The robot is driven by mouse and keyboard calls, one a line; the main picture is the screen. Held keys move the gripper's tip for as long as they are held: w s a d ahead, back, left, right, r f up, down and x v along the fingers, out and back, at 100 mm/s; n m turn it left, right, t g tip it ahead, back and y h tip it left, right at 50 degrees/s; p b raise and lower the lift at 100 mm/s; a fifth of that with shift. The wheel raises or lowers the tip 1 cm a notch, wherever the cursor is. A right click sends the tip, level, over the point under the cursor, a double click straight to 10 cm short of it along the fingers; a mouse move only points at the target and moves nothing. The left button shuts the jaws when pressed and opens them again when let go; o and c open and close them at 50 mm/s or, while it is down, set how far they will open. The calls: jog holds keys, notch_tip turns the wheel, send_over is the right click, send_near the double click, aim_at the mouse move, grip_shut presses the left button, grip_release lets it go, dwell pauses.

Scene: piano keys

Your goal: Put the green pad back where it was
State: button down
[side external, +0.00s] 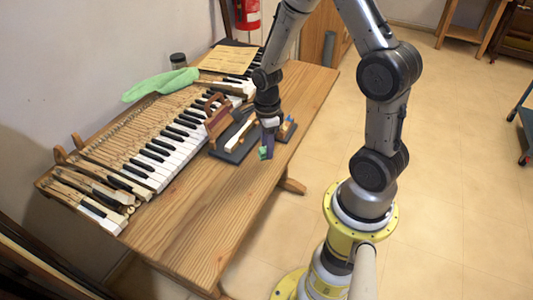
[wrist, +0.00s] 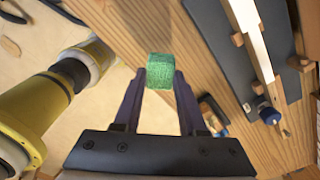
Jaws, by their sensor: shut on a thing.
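The green pad (wrist: 160,72) is a small, rough-textured block held between the fingertips of my gripper (wrist: 160,80) in the wrist view. My gripper is shut on it. In the side external view, the pad (side external: 264,155) shows as a small green spot at the tips of my downward-pointing gripper (side external: 268,146). It is over the wooden table (side external: 222,215), on the right of the dark grey board (side external: 229,154). The gap between the pad and the tabletop is hard to judge.
The grey board carries a white key (side external: 240,136) on wooden supports. A small holder with tools (side external: 287,129) stands just right of my gripper. The piano keyboard (side external: 150,168) lies along the left, with a light green cloth (side external: 160,83) on it. The table's front is clear.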

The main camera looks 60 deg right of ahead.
jog(key=shift+w+f, duration=0.15)
jog(key=shift+f, duration=1.55)
jog(key=shift+f, duration=0.15)
jog(key=shift+c, duration=2.3)
grip_release()
notch_tip(320, 180, up, 12)
jog(key=shift+f, duration=0.2)
jog(key=s+a+r+n+t, duration=0.2)
jog(key=s+a+r+n, duration=0.3)
jog(key=n, duration=0.8)
jog(key=s+a+r+n+t, duration=0.3)
jog(key=s+a+r+n, duration=0.2)
jog(key=r+n, duration=0.5)
jog(key=s+n, duration=0.2)
jog(key=n, duration=0.2)
jog(key=shift+s+a+r+t, duration=0.2)
jog(key=shift+s+t, duration=0.1)
jog(key=shift+s, duration=0.1)
